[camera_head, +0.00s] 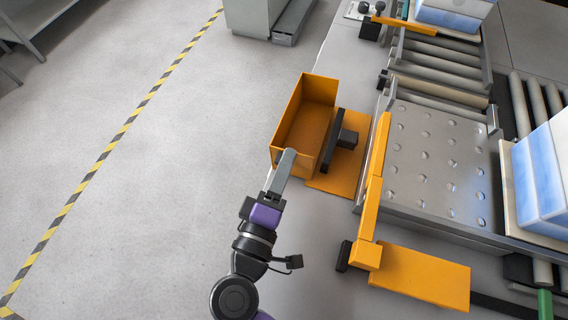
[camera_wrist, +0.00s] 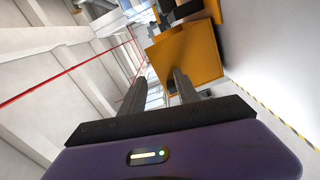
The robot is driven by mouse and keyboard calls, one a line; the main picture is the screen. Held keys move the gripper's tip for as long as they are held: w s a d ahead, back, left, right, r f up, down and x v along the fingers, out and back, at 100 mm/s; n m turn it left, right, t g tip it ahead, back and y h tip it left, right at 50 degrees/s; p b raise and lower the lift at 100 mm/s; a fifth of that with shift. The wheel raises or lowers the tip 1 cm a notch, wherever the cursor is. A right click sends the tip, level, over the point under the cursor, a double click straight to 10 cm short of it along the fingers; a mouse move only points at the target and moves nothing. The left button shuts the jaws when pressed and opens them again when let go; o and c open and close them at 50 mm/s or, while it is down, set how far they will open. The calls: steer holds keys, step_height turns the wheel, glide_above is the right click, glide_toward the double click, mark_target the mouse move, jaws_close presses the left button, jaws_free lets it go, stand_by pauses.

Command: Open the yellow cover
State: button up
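The yellow cover (camera_head: 312,112) is an orange-yellow box-like shell at the left edge of the machine table in the head view. Its hollow inside faces up toward the camera. A flat orange plate (camera_head: 330,183) lies beside it. My gripper (camera_head: 288,155) is at the near end of the cover; from above its fingers overlap in the picture. In the wrist view my gripper (camera_wrist: 157,82) has its two fingers clearly apart with nothing between them. An orange panel of the cover (camera_wrist: 187,55) shows beyond the fingertips, by the right finger. Whether a finger touches it, I cannot tell.
A black bracket (camera_head: 345,140) stands right of the cover. An orange bar (camera_head: 374,190) and orange block (camera_head: 420,276) border the studded metal plate (camera_head: 430,160). Rollers and blue-white blocks (camera_head: 545,175) are farther right. The floor to the left is open, with a striped line (camera_head: 110,145).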

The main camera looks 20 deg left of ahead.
steer(key=s+b, duration=0.1)
steer(key=s, duration=0.6)
steer(key=shift+s+d+b, duration=0.2)
steer(key=shift+s+b, duration=0.1)
steer(key=shift+s, duration=0.05)
